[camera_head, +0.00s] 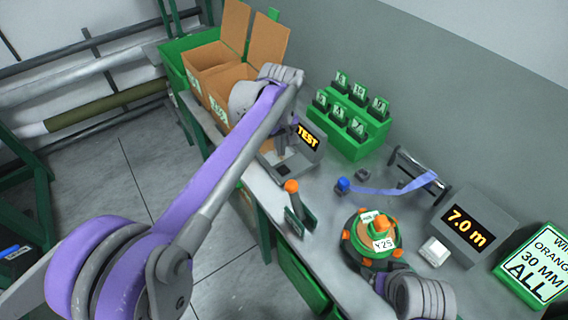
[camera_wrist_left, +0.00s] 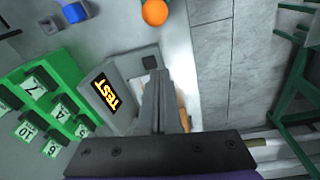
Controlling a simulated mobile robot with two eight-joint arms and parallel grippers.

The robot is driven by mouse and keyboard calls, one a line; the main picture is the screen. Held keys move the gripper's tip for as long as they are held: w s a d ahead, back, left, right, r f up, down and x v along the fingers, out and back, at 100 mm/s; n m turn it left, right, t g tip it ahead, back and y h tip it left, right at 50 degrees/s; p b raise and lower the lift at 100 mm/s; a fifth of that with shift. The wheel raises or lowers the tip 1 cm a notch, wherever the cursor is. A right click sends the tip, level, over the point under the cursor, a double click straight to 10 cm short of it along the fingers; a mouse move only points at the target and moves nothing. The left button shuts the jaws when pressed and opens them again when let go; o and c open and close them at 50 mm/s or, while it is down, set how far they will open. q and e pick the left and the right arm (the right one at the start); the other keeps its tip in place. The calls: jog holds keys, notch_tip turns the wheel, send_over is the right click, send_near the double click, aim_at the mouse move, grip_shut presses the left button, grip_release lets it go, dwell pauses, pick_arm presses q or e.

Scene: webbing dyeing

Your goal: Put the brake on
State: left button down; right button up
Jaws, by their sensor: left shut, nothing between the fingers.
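A lever with an orange ball knob (camera_head: 291,187) stands between green plates near the table's front edge; which part is the brake is not marked. The orange knob also shows at the top of the left wrist view (camera_wrist_left: 154,12). My left gripper (camera_head: 283,150) is shut and empty, pointing down at the grey TEST device (camera_head: 308,140), behind and left of the lever. Its closed fingers show in the left wrist view (camera_wrist_left: 160,78), apart from the knob. A round green and orange reel (camera_head: 370,238) tagged Y25 stands right of the lever. My right wrist (camera_head: 422,298) is beside it; its fingers cannot be made out.
A green rack of numbered black blocks (camera_head: 350,135) stands behind. Blue webbing (camera_head: 390,190) runs from a blue knob to a roller. A 7.0 m display (camera_head: 467,228) and a sign (camera_head: 535,265) stand right. Cardboard boxes (camera_head: 213,55) stand at the far left end.

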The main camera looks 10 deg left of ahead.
aim_at(295, 197)
pick_arm(q)
notch_tip(295, 197, down, 8)
jog(key=s+d, duration=0.2)
jog(key=shift+f, duration=0.2)
jog(key=shift+s, duration=0.15)
dwell(0.4)
